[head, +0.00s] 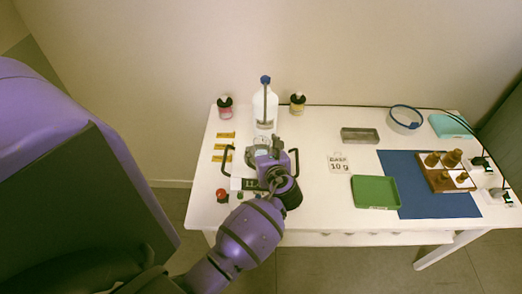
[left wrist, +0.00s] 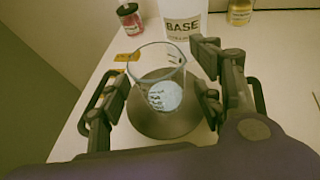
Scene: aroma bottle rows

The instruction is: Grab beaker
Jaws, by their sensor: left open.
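A clear glass beaker (left wrist: 157,68) with white markings stands upright on a dark round plate (left wrist: 165,124) in the left wrist view. A pale round patch shows through the glass. My left gripper (left wrist: 155,100) is open, with one finger on each side of the beaker, and does not clearly touch it. In the head view my left gripper (head: 264,158) hides most of the weighing device; the beaker's rim (head: 261,139) shows just beyond it. My right gripper is in neither view.
A white BASE bottle (head: 265,108) stands behind the beaker, between a red bottle (head: 225,107) and a yellow bottle (head: 297,103). Yellow labels (head: 221,147) lie to the left. A green tray (head: 376,192), grey tray (head: 360,135) and wooden bottle rack (head: 434,183) are to the right.

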